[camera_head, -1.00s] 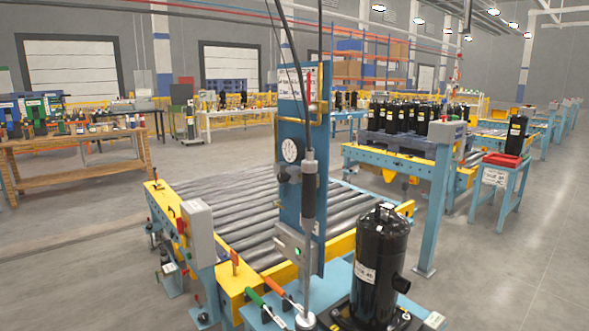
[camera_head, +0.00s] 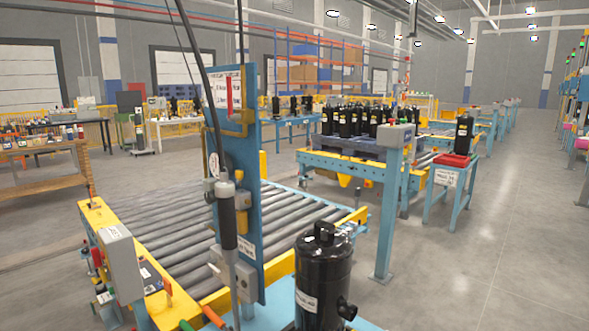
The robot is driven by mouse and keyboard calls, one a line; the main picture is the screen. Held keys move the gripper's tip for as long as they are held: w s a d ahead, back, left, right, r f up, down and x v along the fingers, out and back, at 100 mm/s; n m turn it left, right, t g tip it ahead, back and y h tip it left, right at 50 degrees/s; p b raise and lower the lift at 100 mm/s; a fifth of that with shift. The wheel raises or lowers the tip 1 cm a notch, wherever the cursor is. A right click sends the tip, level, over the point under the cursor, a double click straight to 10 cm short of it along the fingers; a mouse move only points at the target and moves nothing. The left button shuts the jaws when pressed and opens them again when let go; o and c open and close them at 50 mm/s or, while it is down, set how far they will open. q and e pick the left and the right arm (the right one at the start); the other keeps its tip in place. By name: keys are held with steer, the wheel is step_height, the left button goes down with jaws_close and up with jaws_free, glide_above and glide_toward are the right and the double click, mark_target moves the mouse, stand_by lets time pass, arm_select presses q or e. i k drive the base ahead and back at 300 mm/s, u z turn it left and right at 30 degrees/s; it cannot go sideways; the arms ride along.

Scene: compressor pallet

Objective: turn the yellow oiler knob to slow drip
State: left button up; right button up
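I cannot make out a yellow oiler knob for certain in the head view. A blue upright panel (camera_head: 247,215) stands near the middle, with a yellow bracket (camera_head: 236,128) and small grey fittings (camera_head: 242,200) on it. A black hand tool (camera_head: 227,215) hangs on a cable in front of the panel and hides part of it. Neither of my grippers is in view.
A roller conveyor (camera_head: 165,225) with yellow side rails lies behind the panel. A black compressor (camera_head: 323,275) stands at the front, right of the panel. A grey control box (camera_head: 121,262) is at the front left. Open floor (camera_head: 470,270) lies to the right.

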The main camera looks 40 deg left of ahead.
mark_target(238, 174)
steer(key=u, duration=0.2)
steer(key=i, duration=0.9)
steer(key=u, duration=0.5)
